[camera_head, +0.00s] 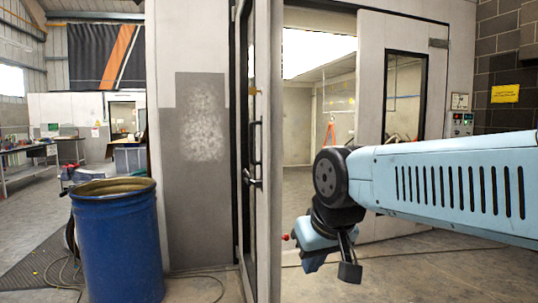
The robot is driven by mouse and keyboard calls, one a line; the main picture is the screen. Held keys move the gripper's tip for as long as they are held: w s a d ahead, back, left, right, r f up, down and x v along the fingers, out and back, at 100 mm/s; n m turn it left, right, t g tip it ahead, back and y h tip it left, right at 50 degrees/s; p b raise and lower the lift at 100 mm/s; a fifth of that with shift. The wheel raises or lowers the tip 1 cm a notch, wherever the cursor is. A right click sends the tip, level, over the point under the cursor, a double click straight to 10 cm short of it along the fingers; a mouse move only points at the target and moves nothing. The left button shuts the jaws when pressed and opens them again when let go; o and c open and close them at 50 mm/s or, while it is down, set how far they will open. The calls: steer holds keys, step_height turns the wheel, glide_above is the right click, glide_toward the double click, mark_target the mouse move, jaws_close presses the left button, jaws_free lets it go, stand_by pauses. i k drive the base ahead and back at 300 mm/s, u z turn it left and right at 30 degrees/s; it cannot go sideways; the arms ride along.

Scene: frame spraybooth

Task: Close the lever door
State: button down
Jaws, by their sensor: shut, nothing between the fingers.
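The lever door (265,200) stands open, seen nearly edge-on, with a dark-framed window facing left. Its dark lever handle (252,182) is on the left face, below a vertical pull bar (253,141). The doorway (297,160) right of the door is open into a lit booth. My gripper (331,264) is at the end of my light-blue arm, right of the door in the picture, lower than the lever. It is shut and empty, though its fingertips are hard to make out. A gap shows between it and the door.
A blue drum (117,245) stands on the floor left of the door, with a cable (207,285) nearby. The booth wall on the right has a window (405,90) and a control panel (461,123). Bare floor (420,270) lies below my arm.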

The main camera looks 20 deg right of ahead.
mark_target(259, 24)
steer(key=z, duration=0.05)
steer(key=k, duration=0.6)
steer(key=z, duration=0.4)
steer(key=i, duration=1.65)
steer(key=u, duration=0.35)
